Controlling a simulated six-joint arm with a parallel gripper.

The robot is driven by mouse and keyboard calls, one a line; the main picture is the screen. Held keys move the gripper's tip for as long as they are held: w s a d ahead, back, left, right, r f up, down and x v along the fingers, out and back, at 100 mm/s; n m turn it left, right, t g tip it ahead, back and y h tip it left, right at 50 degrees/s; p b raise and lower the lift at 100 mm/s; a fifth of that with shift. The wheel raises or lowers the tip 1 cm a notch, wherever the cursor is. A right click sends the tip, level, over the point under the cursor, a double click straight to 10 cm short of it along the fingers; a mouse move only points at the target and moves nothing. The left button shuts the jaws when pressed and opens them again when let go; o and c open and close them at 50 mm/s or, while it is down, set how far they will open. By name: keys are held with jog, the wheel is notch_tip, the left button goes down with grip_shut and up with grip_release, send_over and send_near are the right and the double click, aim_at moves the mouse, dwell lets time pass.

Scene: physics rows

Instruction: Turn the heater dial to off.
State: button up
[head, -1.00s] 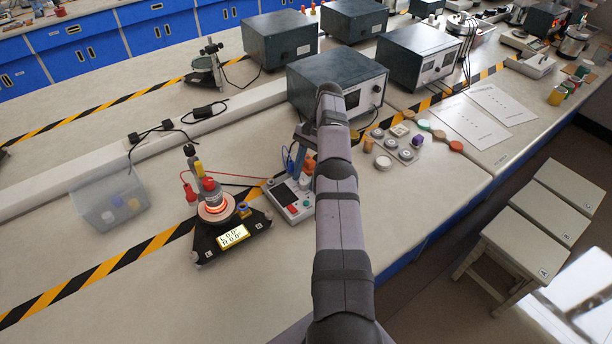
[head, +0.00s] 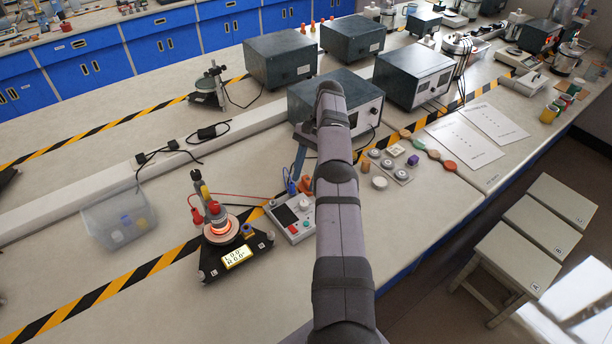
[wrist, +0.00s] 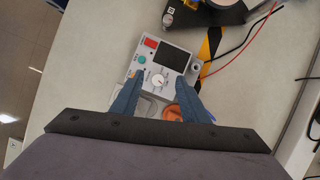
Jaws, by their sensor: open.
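The grey control box (head: 291,218) has a dark screen, a red patch, a green button and a round white dial (wrist: 159,80). In the wrist view the box (wrist: 148,66) lies just beyond my fingers. My gripper (wrist: 165,84) is open and empty. Its two blue fingers point toward the box, with the dial between their tips in the picture; no contact is clear. The dial's exact setting is too small to read. In the head view my arm hides part of the gripper.
An orange object (wrist: 172,112) lies beneath my fingers at the box's near end. Red and black cables run beside the box. A clear bin (head: 118,220) stands at left. Dark instrument cases (head: 300,98) stand behind. The bench front left is clear.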

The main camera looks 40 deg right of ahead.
dwell(0.3)
jog(key=w+a+r+n+h+b, duration=0.1)
jog(key=w+a+r+n+b, duration=0.1)
jog(key=a+r+b, duration=0.35)
jog(key=w+a+r+n+h+b, duration=0.1)
jog(key=w+a+r+b, duration=0.15)
jog(key=a, duration=0.55)
jog(key=s+d+f+m+g+h+b, duration=0.1)
jog(key=s+d+f+m+h+b, duration=0.15)
jog(key=s+d+f+h, duration=0.45)
jog(key=w+f+m, duration=0.1)
jog(key=w+d+f+m+t, duration=0.1)
jog(key=f+m, duration=0.1)
jog(key=d+f+m, duration=0.1)
jog(key=m, duration=0.1)
jog(key=shift+w+d+f+t+p, duration=0.1)
jog(key=shift+w+f+t+p, duration=0.2)
jog(key=shift+w+p, duration=0.1)
